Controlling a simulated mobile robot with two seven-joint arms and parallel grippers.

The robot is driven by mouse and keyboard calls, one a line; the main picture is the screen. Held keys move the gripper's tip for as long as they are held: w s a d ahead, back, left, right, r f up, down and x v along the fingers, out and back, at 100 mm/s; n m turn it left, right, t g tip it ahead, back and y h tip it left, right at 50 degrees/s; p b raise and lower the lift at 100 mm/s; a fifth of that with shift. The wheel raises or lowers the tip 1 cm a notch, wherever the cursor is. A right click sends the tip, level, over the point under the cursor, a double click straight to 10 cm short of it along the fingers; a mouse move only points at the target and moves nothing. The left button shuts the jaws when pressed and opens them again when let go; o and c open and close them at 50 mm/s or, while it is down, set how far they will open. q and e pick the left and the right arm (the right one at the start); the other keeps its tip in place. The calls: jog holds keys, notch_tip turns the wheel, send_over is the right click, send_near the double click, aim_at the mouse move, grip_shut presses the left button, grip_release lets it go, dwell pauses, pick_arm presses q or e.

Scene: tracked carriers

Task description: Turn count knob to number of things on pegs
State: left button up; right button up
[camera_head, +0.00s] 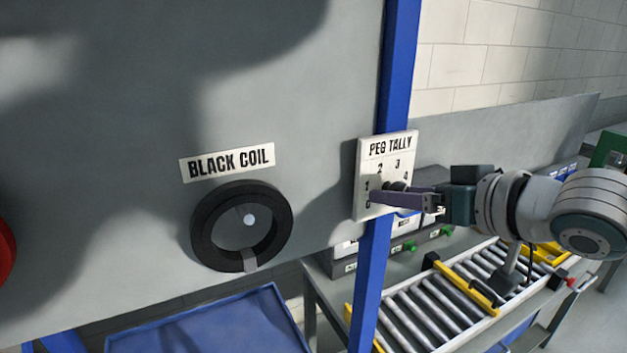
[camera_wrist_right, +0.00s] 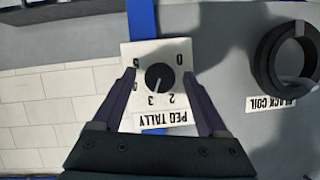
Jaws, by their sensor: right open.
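The white PEG TALLY plate (camera_head: 370,153) is fixed at the blue post, with numbers around a black knob (camera_wrist_right: 160,77). In the right wrist view the plate (camera_wrist_right: 150,50) appears upside down, and the knob's white mark points about toward the 3. My right gripper (camera_head: 384,194) is open at the plate; its fingers (camera_wrist_right: 159,76) lie on either side of the knob, with gaps showing. In the head view it partly covers the knob. A black coil (camera_head: 205,225) hangs on a peg under the BLACK COIL label (camera_head: 227,162). It also shows in the right wrist view (camera_wrist_right: 264,62). My left gripper is out of view.
A red thing (camera_head: 6,257) is cut off at the left edge of the grey panel. A blue post (camera_head: 398,60) runs beside the panel. A blue tray (camera_head: 210,325) lies below. A roller conveyor (camera_head: 425,305) stands below my right arm.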

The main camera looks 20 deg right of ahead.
grip_shut()
dwell(0.5)
jog(key=shift+r, duration=0.1)
jog(key=n+h, duration=0.1)
jog(key=n, duration=0.1)
jog(key=n+h, duration=0.2)
jog(key=n+t+h, duration=0.1)
jog(key=n, duration=0.1)
jog(key=shift+a+n+h, duration=0.3)
jog(key=shift+h, duration=0.1)
dwell(0.4)
dwell(0.3)
grip_release()
dwell(0.3)
